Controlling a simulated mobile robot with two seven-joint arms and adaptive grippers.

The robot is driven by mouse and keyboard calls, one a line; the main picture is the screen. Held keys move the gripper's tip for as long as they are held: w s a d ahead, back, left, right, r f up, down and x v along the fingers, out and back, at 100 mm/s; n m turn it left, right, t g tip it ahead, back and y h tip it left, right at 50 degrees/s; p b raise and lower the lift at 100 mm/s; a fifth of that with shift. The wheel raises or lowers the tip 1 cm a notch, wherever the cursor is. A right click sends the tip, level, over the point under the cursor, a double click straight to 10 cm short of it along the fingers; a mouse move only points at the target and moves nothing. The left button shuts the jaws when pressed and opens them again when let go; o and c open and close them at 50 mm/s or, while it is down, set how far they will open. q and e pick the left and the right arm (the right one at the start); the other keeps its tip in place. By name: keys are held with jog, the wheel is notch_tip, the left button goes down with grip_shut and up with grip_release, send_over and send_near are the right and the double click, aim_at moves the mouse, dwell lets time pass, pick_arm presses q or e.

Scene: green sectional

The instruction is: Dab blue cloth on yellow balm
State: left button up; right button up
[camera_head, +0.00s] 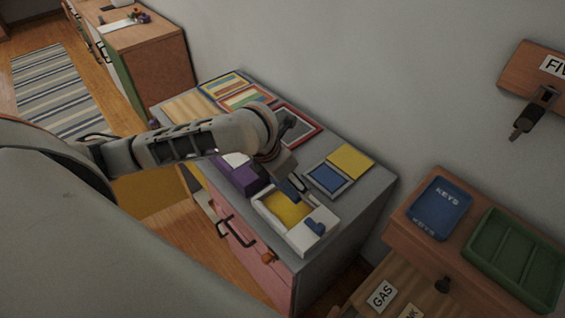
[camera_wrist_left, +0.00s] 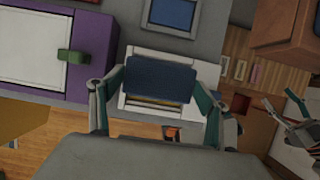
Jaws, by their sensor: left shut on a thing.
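The blue cloth (camera_wrist_left: 160,80) lies between the fingers of my left gripper (camera_wrist_left: 158,88), which is shut on it. In the head view, my left gripper (camera_head: 292,188) is at the white box with the yellow balm (camera_head: 287,209). The wrist view shows the cloth above the box, covering most of its inside, with a thin yellow strip (camera_wrist_left: 152,104) visible. I cannot tell whether cloth and balm touch. A small blue piece (camera_head: 316,227) shows at the box's right end; its link to the cloth is unclear. A jaw-like part, probably my right gripper (camera_wrist_left: 284,108), shows at the wrist view's right.
A purple box (camera_head: 238,177) stands left of the white box. A blue-framed panel (camera_head: 329,180) and a yellow square (camera_head: 351,159) lie behind it. The grey cabinet top (camera_head: 358,195) is bare at right. A wooden unit with a blue KEYS tray (camera_head: 441,207) stands beyond a gap.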

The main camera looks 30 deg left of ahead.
pick_arm(q)
jog(key=shift+s+d+f, duration=0.1)
jog(key=shift+s+d, duration=0.15)
jog(key=shift+s, duration=0.1)
jog(key=shift+f, duration=3.4)
jog(key=shift+f, duration=0.6)
jog(key=shift+w+r, duration=0.1)
jog(key=shift+r, duration=3.5)
